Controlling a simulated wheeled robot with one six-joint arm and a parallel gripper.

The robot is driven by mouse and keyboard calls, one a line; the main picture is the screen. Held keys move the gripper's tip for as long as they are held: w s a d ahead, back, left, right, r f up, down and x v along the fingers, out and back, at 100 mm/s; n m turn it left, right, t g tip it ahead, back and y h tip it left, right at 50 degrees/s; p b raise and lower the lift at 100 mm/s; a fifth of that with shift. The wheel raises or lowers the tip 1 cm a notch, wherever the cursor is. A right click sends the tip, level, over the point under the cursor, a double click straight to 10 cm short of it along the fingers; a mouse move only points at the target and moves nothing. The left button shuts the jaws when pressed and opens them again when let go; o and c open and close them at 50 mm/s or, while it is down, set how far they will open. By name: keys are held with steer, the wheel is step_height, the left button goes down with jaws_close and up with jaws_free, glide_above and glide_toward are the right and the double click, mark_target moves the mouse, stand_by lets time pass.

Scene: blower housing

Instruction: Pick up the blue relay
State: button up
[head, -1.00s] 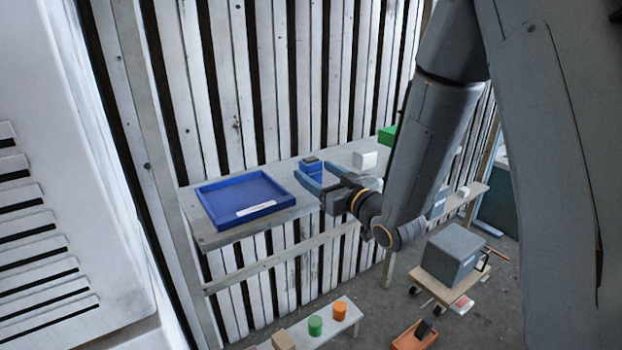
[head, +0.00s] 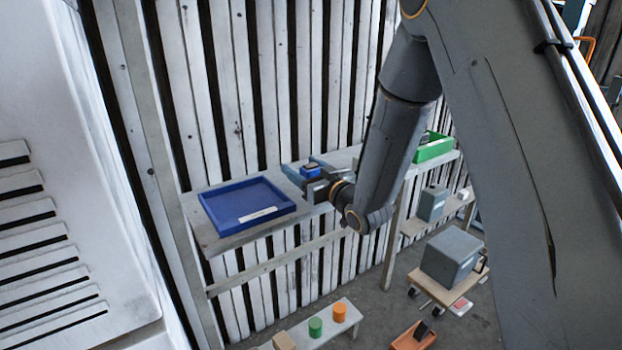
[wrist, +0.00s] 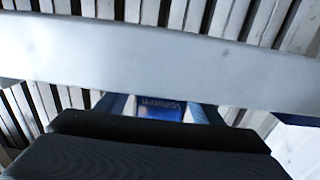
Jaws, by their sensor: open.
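The blue relay (head: 310,171) is a small blue block with a dark top. It stands on the wall shelf to the right of the blue tray. My gripper (head: 304,169) is open, with its blue fingers on either side of the relay in the head view. In the wrist view the relay (wrist: 161,106) shows between the two blue fingers, partly hidden by the dark gripper body and a pale bar. I cannot tell whether the fingers touch it.
A blue tray (head: 228,224) with a white label lies on the shelf (head: 205,234), left of my gripper. A green bin (head: 434,149) stands at the shelf's right end. Below are a grey box (head: 450,256) on a cart, an orange bin (head: 408,340) and a low bench with small cylinders.

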steer(key=c, duration=1.2)
steer(key=shift+r, duration=0.1)
